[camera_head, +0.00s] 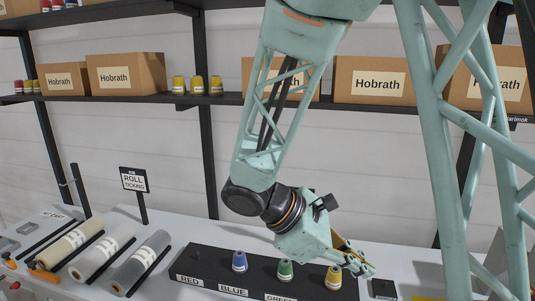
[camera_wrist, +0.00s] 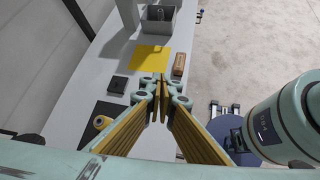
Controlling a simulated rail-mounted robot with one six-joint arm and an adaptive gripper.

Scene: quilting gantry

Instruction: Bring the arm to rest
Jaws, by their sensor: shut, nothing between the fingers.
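My gripper (camera_head: 366,268) hangs at the right end of the black spool rack (camera_head: 225,275), with my arm reaching down from above. In the wrist view my gripper (camera_wrist: 162,90) has its yellow ribbed fingers together at the tips, with nothing between them. A blue spool (camera_head: 239,261), a green spool (camera_head: 285,270) and a yellow spool (camera_head: 333,277) stand upright on the rack. The yellow spool (camera_wrist: 102,123) is left of the fingers in the wrist view, apart from them. No spool shows by the RED label.
Rolls of ticking (camera_head: 140,262) lie on the table at left, by a sign (camera_head: 134,179). Boxes (camera_head: 370,87) and spools fill the shelf behind. In the wrist view, a yellow sheet (camera_wrist: 150,58), brown block (camera_wrist: 179,64), black block (camera_wrist: 117,84) and grey bin (camera_wrist: 158,24) lie ahead.

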